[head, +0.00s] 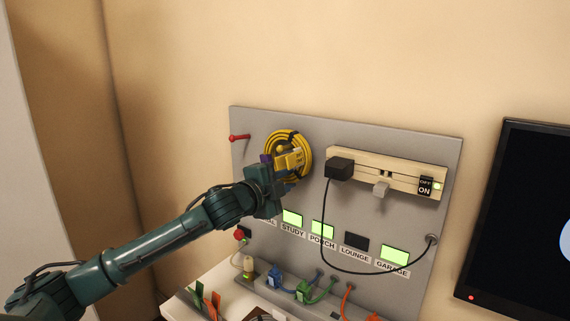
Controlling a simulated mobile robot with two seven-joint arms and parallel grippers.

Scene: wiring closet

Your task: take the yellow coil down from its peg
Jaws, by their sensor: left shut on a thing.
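The yellow coil (303,142) is a flat ring of wound cable in the upper left part of the grey panel (400,143). A yellow peg end (281,149) shows in the middle of the ring. My left gripper (287,163) comes in from the lower left and is shut on the coil's lower part. The gripper covers part of the coil, and I cannot tell whether the coil still rests on the peg. My right gripper is not in view.
A red peg (239,138) sticks out left of the coil. A beige power strip (400,173) with a black plug (339,168) and hanging black cord is to the right. Lit labels run below. Coloured connectors (303,291) stand at the bottom. A dark monitor (530,220) is far right.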

